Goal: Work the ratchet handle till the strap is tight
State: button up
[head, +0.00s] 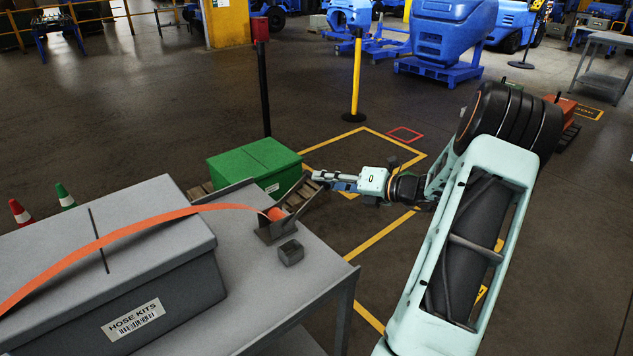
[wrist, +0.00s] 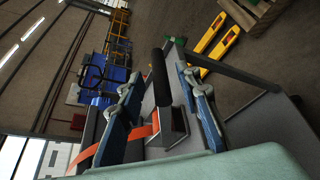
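The ratchet (head: 272,229) stands on the grey bench, with its handle (head: 298,190) raised toward the upper right. The orange strap (head: 130,232) runs from the ratchet over the grey box and bows upward in a loose arc. My gripper (head: 318,177) is at the top end of the handle. In the wrist view, the gripper's two fingers (wrist: 160,82) are apart, with the handle's dark grip bar (wrist: 159,68) between them. Gaps show on both sides of the bar. The strap also shows in the wrist view (wrist: 112,145) beyond the left finger.
The grey box (head: 150,285) labelled HOSE KITS fills the left of the bench (head: 325,262). A small dark block (head: 291,253) sits beside the ratchet. A green crate (head: 254,166) and a red-topped post (head: 262,80) stand behind.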

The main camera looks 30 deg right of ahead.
jog(key=shift+x, duration=1.7)
grip_shut()
